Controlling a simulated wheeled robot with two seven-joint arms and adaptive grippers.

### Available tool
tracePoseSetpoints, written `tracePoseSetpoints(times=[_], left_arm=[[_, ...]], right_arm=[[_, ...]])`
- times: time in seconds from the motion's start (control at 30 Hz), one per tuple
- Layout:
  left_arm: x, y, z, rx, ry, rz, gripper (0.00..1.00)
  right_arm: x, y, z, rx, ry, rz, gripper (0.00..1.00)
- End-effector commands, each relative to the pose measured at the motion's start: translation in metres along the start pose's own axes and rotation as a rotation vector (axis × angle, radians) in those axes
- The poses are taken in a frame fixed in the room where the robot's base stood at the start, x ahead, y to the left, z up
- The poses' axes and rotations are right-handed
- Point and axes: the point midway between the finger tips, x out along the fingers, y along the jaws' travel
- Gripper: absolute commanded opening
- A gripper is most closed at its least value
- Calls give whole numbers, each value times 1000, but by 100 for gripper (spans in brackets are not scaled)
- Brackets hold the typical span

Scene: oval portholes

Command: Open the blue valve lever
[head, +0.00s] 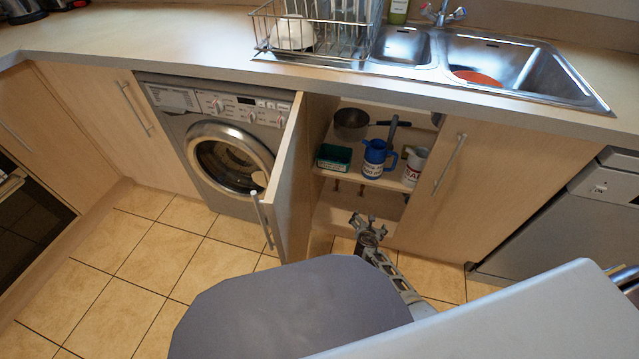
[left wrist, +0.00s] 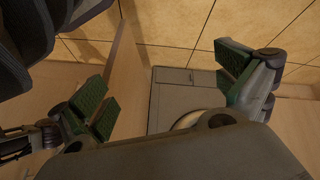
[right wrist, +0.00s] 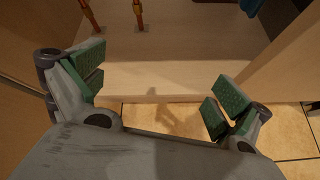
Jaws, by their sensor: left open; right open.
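I cannot make out a blue valve lever in any view. Short copper pipes with fittings (head: 361,191) stand low inside the open under-sink cupboard, and two show at the top left of the right wrist view (right wrist: 139,15). Their levers are not clear. My right gripper (head: 369,222) is open and empty, in front of the cupboard opening and below the pipes. Its green pads face each other with a gap in the right wrist view (right wrist: 155,85). My left gripper (left wrist: 168,88) is open and empty near the washing machine; it is not visible in the head view.
The cupboard door (head: 290,185) stands open on the left, beside the washing machine (head: 225,155). The shelf above the pipes holds a pan (head: 351,123), a green box (head: 334,158), a blue jug (head: 375,160) and a white mug (head: 414,166). A closed cupboard panel (head: 490,185) bounds the right.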

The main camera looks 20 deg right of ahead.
Motion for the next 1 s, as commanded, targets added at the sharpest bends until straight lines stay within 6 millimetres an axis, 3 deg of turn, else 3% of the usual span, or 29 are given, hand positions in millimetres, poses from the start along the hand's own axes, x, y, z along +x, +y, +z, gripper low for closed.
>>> tracePoseSetpoints(times=[0.43,1.0], left_arm=[[-7,11,-13,5,51,39,100],[-14,14,-19,7,64,49,100]], right_arm=[[33,21,29,-246,-149,15,100],[37,28,42,-313,-191,13,100]])
